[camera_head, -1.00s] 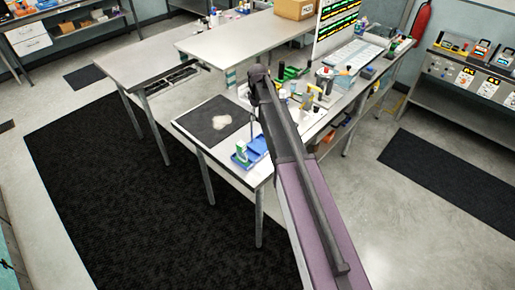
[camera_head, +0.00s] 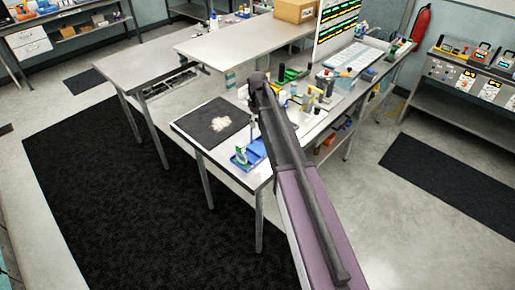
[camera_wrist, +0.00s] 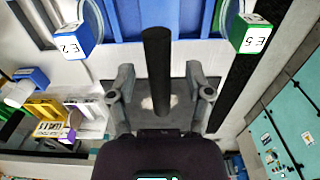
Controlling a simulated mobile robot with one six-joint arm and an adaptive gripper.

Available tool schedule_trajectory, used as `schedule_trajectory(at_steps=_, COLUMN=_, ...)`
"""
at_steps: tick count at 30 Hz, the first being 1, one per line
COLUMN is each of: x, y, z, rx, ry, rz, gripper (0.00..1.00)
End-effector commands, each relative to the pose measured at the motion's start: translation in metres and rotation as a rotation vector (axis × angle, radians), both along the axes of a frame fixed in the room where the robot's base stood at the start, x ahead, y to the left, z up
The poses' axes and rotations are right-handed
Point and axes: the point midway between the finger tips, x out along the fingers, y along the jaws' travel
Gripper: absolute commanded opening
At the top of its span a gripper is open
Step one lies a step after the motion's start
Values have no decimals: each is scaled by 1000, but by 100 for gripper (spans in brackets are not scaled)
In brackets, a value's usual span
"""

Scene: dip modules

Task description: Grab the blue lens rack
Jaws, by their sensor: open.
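A blue slotted rack (camera_wrist: 180,26) fills the top middle of the wrist view, cut off by the frame edge. It looks like the lens rack, but I cannot be sure. A blue-sided block marked E 2 (camera_wrist: 75,46) and a green block marked E 5 (camera_wrist: 254,40) flank it, with clear curved rims beside them. My gripper (camera_wrist: 160,92) is open, its fingers apart and below the rack in the picture, not touching it. A dark bar stands between the fingers and overlaps the rack.
The table (camera_head: 203,147) carries a black mat (camera_head: 210,128) with a pale patch. Bottles and small tools crowd the table beyond my arm. A raised shelf (camera_head: 240,38) and a tall display panel (camera_head: 338,22) stand behind. Floor left of the table is open.

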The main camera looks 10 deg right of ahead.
Motion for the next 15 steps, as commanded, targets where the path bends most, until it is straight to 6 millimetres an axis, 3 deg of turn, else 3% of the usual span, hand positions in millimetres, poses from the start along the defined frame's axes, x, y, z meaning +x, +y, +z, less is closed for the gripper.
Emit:
schedule_trajectory(at_steps=4, x=0, y=0, z=0, rx=0, ry=0, rz=0, gripper=66)
schedule_trajectory(at_steps=5, x=0, y=0, z=0, rx=0, ry=0, rz=0, gripper=60)
schedule_trajectory(at_steps=11, x=0, y=0, z=0, rx=0, ry=0, rz=0, gripper=0)
schedule_trajectory(at_steps=15, x=0, y=0, z=0, rx=0, ry=0, rz=0, gripper=0)
